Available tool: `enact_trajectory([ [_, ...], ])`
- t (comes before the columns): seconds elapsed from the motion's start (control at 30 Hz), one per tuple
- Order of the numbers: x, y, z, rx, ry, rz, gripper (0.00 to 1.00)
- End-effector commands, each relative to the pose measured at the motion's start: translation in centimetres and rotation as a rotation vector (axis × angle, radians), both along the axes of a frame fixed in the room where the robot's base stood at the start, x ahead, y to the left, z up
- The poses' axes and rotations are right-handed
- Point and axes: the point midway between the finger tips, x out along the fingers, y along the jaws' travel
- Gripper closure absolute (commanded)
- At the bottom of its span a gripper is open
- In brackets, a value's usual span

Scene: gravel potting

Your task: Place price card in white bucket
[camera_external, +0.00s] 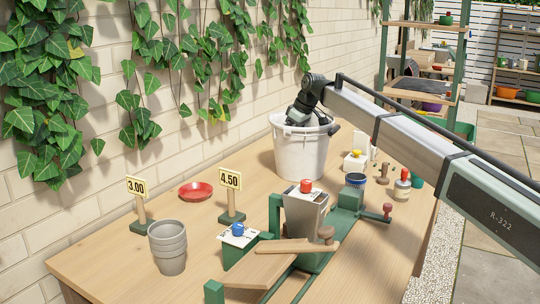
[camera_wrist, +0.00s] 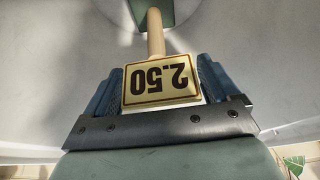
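The white bucket (camera_external: 300,155) stands upright at the back of the table, near the wall. My gripper reaches down into its mouth, and the rim hides the fingers in the external view. In the wrist view, my gripper (camera_wrist: 161,85) has a price card (camera_wrist: 160,82) marked 2.50 between its two blue fingers. The card's side edges meet the fingers, which look closed on it. Its wooden post (camera_wrist: 155,32) runs away from the camera to a green base (camera_wrist: 153,10), partly cut off. The pale bucket wall surrounds it. I cannot tell whether the base touches the bucket floor.
Price cards marked 3.00 (camera_external: 137,187) and 4.50 (camera_external: 231,181) stand on the table (camera_external: 120,258) at the left. Stacked grey pots (camera_external: 168,248), a red saucer (camera_external: 196,192) and a green-framed bench device (camera_external: 305,220) are nearby. Small stamps and bottles stand right of the bucket.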

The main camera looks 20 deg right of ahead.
Motion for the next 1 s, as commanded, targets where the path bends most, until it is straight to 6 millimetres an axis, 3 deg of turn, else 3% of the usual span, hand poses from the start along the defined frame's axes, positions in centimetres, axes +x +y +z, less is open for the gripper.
enact_trajectory([
  [0.1, 0.0, 0.0, 0.0, 0.0, 0.0, 0.0, 0.0],
  [0.47, -0.1, -0.1, 0.7, 0.0, 0.0, 0.0, 0.0],
  [1.0, -2.6, -2.6, 9.1, 0.0, -0.001, 0.0, 0.0],
])
